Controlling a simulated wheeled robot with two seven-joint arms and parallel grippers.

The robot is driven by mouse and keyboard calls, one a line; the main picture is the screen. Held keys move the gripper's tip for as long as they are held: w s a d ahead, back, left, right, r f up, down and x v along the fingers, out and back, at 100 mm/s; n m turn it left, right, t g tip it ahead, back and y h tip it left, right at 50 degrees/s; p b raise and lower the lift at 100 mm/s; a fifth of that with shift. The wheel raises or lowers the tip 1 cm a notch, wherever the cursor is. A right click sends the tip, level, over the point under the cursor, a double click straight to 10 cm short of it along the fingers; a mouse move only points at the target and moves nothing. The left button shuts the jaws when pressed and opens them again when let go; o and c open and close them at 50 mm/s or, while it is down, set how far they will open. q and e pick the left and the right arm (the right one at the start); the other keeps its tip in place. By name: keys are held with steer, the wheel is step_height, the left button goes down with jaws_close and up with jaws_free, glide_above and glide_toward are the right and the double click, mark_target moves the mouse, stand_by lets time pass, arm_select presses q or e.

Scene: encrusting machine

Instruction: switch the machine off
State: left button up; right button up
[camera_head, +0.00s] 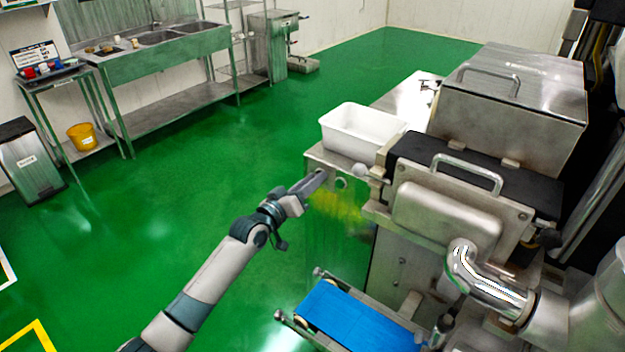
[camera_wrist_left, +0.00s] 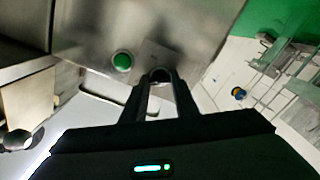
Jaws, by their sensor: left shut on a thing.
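The steel encrusting machine (camera_head: 447,215) stands at the right in the head view. My left gripper (camera_head: 314,181) reaches in from the left to the upper part of its steel side panel. In the left wrist view my left gripper (camera_wrist_left: 160,76) is against the panel (camera_wrist_left: 190,30), shut on a small dark switch knob (camera_wrist_left: 160,75) between its fingertips. The fingers hide most of the knob, so its turn position cannot be told. A green round button (camera_wrist_left: 122,62) sits on the panel just left of the fingertips. My right gripper is not in view.
A white tub (camera_head: 350,132) stands on the machine's top above the panel. A blue conveyor belt (camera_head: 355,318) sticks out below. A steel sink bench (camera_head: 160,60) and a yellow bucket (camera_head: 83,136) are at the back left. The green floor between is clear.

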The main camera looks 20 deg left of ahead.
arm_select(q)
steer(key=shift+n, duration=0.7)
steer(key=o, duration=1.1)
steer(key=shift+c, duration=0.2)
steer(key=shift+s, duration=0.1)
steer(key=b+v, duration=0.4)
steer(key=v, duration=1.3)
steer(key=shift+s+a, duration=0.1)
